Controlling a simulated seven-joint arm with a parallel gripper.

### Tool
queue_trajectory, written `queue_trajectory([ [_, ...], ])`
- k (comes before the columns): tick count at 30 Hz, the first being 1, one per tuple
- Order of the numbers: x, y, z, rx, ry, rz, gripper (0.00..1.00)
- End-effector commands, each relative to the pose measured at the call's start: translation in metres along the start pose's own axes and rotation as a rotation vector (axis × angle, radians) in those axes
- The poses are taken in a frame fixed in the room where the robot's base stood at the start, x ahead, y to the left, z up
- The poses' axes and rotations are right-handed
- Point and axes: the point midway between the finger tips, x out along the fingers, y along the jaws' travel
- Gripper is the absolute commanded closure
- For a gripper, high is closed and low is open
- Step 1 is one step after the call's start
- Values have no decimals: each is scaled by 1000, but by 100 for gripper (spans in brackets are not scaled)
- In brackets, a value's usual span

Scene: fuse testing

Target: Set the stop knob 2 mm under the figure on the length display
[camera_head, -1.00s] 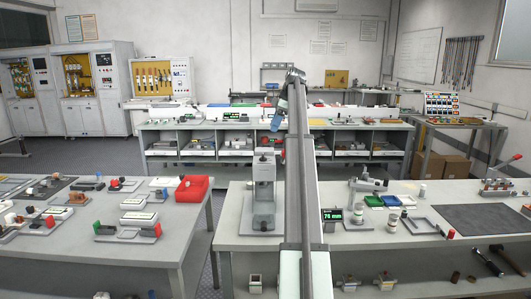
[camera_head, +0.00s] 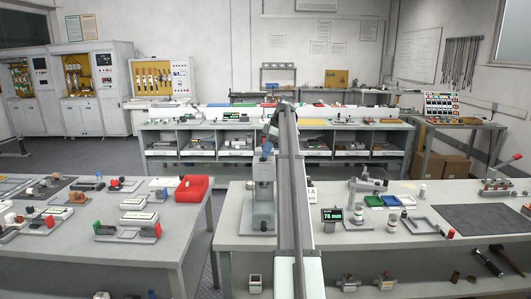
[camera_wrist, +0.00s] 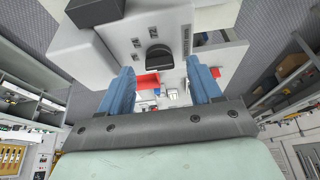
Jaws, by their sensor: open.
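A small display (camera_head: 332,215) on the front right bench shows "76 mm" in green. Left of it stands a grey-white upright device (camera_head: 263,215). In the wrist view, a black rounded knob (camera_wrist: 159,57), which looks like the stop knob, sits on a pale face of a machine body with small dark marks beside it. My gripper (camera_wrist: 159,68) is open, its blue fingers apart on either side of the knob in the picture; I cannot tell how near they are in depth. In the head view my gripper (camera_head: 268,148) is just above the device's top, partly hidden by my arm.
A red bin (camera_head: 193,189) and several fixtures stand on the left bench. A gap separates the two front benches. My arm hides part of the right bench.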

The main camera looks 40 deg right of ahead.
Motion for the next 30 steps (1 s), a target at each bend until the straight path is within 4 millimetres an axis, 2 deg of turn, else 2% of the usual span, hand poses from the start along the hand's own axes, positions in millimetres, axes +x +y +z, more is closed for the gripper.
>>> queue_trajectory([
  [5,12,0,0,1,0,0,36],
  [15,14,0,0,1,0,1,36],
  [30,13,0,0,0,0,0,84],
])
